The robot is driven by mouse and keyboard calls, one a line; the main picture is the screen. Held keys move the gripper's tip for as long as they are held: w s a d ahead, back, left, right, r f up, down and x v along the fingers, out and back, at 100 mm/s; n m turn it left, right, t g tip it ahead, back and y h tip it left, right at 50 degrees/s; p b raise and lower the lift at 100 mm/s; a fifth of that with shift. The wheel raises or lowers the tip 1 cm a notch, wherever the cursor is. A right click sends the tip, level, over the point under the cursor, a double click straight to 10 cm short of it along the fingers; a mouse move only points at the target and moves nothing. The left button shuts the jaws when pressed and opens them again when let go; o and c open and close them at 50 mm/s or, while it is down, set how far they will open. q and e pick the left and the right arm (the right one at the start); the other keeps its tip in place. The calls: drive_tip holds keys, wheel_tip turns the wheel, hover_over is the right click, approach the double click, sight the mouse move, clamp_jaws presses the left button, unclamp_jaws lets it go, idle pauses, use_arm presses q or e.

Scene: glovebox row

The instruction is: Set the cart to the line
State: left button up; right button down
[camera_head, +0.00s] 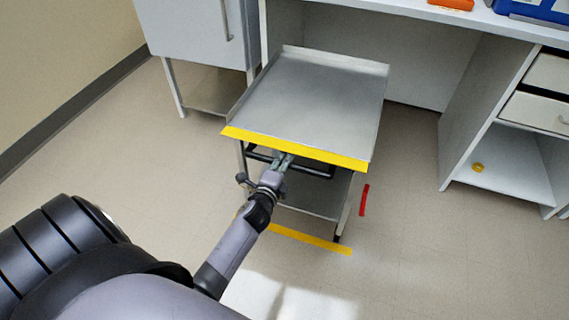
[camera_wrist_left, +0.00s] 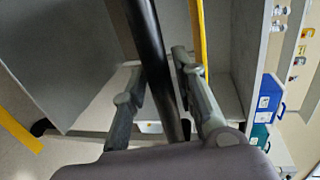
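The grey cart (camera_head: 310,90) has a flat top with a yellow front edge and a lower shelf. A black handle bar (camera_head: 318,172) runs below that edge; it also crosses the left wrist view (camera_wrist_left: 150,45). My left gripper (camera_head: 284,160) is at the handle, with its fingers drawn in on both sides of the bar; it appears shut on it. A yellow line (camera_head: 310,238) lies on the floor at the cart's front, and the front right caster is close behind it. A short red strip (camera_head: 363,200) lies right of the cart. My right gripper is not in view.
A white cabinet (camera_head: 195,30) stands left of the cart. A bench with an open shelf and drawers (camera_head: 536,112) stands on the right; a small yellow item (camera_head: 477,167) is on its shelf. A blue case (camera_head: 535,10) is on the benchtop. Floor in front is clear.

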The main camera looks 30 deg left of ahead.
use_arm(q)
drive_tip(key=v, duration=1.2)
idle(0.4)
